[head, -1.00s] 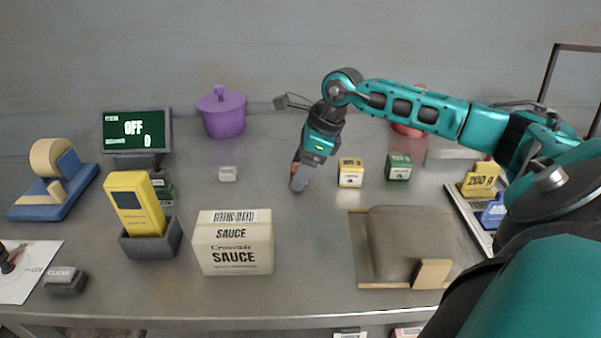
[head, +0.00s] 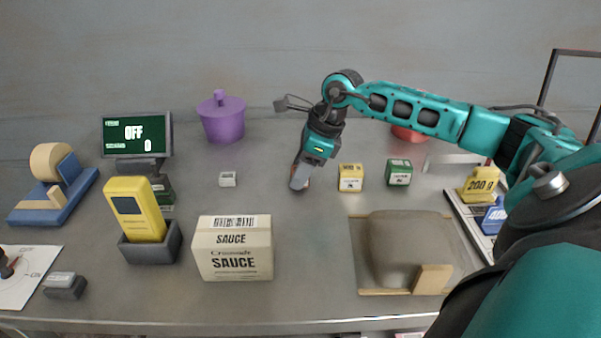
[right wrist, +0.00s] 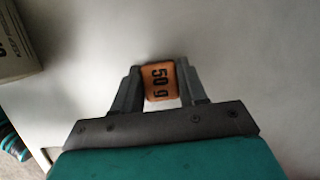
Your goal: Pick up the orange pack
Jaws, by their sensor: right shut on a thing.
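The orange pack (right wrist: 160,82), marked "50 g", sits between the two fingers of my right gripper (right wrist: 160,92) in the right wrist view. The fingers touch it on both sides, so the gripper is shut on it. In the head view my right gripper (head: 300,180) points down at the table, left of the yellow pack (head: 350,178), and its fingers mostly hide the orange pack. I cannot tell whether the pack is touching the table. My left gripper is not in view.
A green pack (head: 399,173) stands right of the yellow one. A purple pot (head: 222,118) stands behind. A tray (head: 362,270) with a grey-brown lump lies front right.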

